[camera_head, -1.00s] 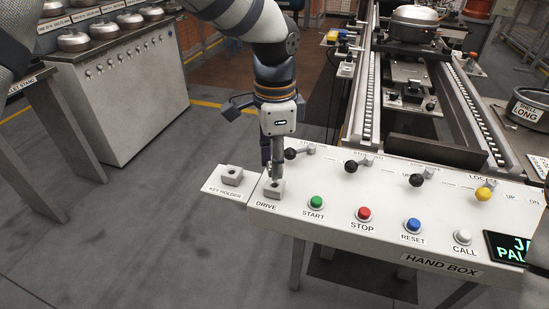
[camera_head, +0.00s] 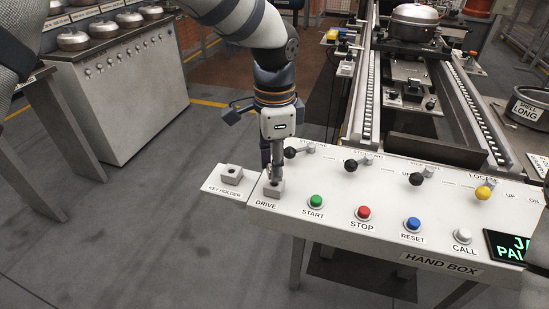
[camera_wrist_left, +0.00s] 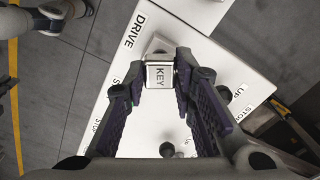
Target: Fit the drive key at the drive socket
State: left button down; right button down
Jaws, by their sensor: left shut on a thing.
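My left gripper (camera_head: 273,178) points down over the DRIVE end of the white hand box. It is shut on the drive key (camera_wrist_left: 159,76), a pale block marked KEY between the two fingertips in the left wrist view. The drive socket (camera_head: 273,190) is a grey block above the DRIVE label, directly under the fingertips; part of it also shows behind the key in the left wrist view (camera_wrist_left: 158,45). The key's lower end is hidden, so I cannot tell how deep it sits in the socket. My right gripper is not in view.
The key holder (camera_head: 231,176), with no key visible in it, stands left of the socket. Black-knobbed levers (camera_head: 290,153) stand close behind my gripper. A green START button (camera_head: 316,202) and a red STOP button (camera_head: 363,213) lie to the right.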

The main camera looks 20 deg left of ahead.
pick_arm(q)
jog(key=shift+f, duration=1.2)
jog(key=c, duration=1.2)
grip_release()
jog(key=shift+c, duration=0.2)
jog(key=shift+r, duration=0.1)
notch_tip(320, 180, up, 12)
